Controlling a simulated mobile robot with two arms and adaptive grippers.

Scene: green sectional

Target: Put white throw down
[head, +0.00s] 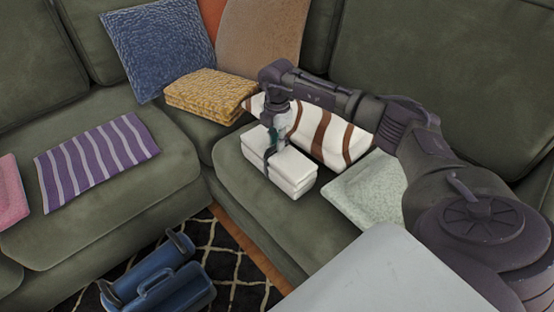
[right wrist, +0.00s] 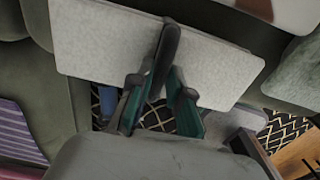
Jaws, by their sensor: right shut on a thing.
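The white throw (head: 291,172) is folded into a thick block over the green seat cushion (head: 240,190) in the middle of the head view. My right gripper (head: 271,150) comes down from above and is shut on the throw, with a finger over its front side. In the right wrist view the throw (right wrist: 100,45) is a pale slab between the fingers (right wrist: 160,85) of my right gripper. I cannot tell whether its underside touches the cushion. My left gripper is not in view.
A brown-striped white throw (head: 330,138) lies just behind, and a pale green cushion (head: 365,190) lies to the right. A folded yellow throw (head: 207,92) and a blue pillow (head: 160,45) are at the back left. A purple striped cloth (head: 97,160) lies left. Blue cases (head: 160,280) stand on the rug.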

